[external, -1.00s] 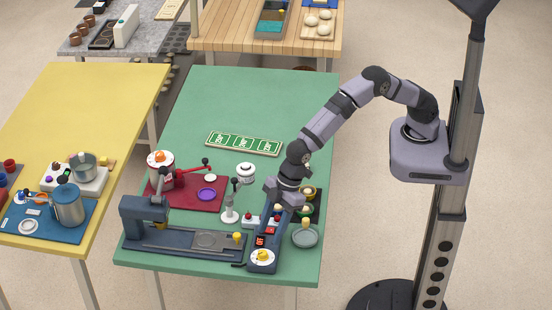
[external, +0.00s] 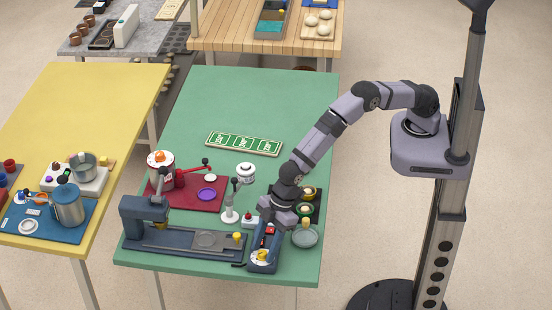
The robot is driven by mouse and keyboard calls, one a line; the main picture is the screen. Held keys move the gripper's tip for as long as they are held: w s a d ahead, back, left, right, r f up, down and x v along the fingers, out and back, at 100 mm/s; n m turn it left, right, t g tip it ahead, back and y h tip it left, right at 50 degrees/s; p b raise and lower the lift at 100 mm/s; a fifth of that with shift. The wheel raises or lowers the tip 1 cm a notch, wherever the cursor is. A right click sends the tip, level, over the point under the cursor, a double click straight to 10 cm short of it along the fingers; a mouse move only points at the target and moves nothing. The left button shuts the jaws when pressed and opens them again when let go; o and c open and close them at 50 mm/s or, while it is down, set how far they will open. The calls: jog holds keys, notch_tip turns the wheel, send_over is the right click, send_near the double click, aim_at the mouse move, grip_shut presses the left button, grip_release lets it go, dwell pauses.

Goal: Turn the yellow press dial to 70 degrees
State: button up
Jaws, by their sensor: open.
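The yellow press dial (external: 263,256) sits on a white disc at the front end of a narrow navy control box (external: 256,268), near the green table's front edge. My gripper (external: 275,219) is open and points down over the back part of this box, behind the dial and apart from it. Its fingertips are small and hard to make out. The dial's exact angle is too small to read.
The navy press (external: 180,243) stands left of the box, with a small yellow knob (external: 237,237) at its right end. A grey-green dish (external: 305,237) lies to the right. A white-based lever (external: 230,214) stands behind. The green table's back (external: 245,95) is clear.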

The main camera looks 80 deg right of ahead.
jog(key=c, duration=1)
jog(key=shift+s+a+f+m+h+b, duration=0.1)
jog(key=shift+f+m+h+b, duration=0.1)
jog(key=shift+m+b, duration=0.45)
jog(key=shift+f+m+h+b, duration=0.1)
jog(key=shift+m+h+b, duration=0.1)
jog(key=shift+m+b, duration=0.4)
jog(key=shift+r+m+t+h+b, duration=0.2)
jog(key=shift+m+t+h+b, duration=0.15)
jog(key=shift+m+b, duration=0.35)
jog(key=o, duration=1)
jog(key=shift+s+r, duration=0.1)
jog(key=shift+r, duration=0.1)
jog(key=b+v, duration=0.2)
jog(key=v, duration=0.5)
jog(key=shift+b, duration=0.35)
